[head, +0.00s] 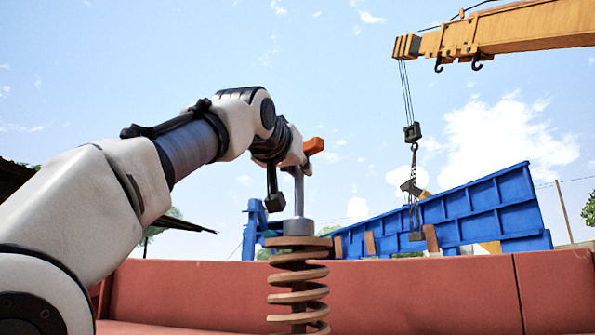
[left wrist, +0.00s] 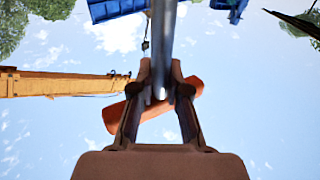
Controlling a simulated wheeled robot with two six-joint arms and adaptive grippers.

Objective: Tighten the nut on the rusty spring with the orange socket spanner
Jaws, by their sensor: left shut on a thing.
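The orange socket spanner stands upright, with its orange handle (head: 313,146) on top and its steel shaft (head: 299,188) running down to a grey socket (head: 298,227). The socket sits at the top of the rusty spring (head: 298,282), in line with it. The nut is not visible; the socket covers that spot. My left gripper (head: 299,165) is at the upper shaft, just under the handle. In the left wrist view my left gripper (left wrist: 160,88) is shut on the spanner's shaft (left wrist: 163,40), with the orange handle (left wrist: 188,97) behind the fingers. My right gripper is not in view.
A red metal wall (head: 420,295) runs behind the spring. Beyond it a blue steel frame (head: 490,207) stands near a hook (head: 413,132) hanging from a yellow crane boom (head: 500,30). The space right of the spanner is clear.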

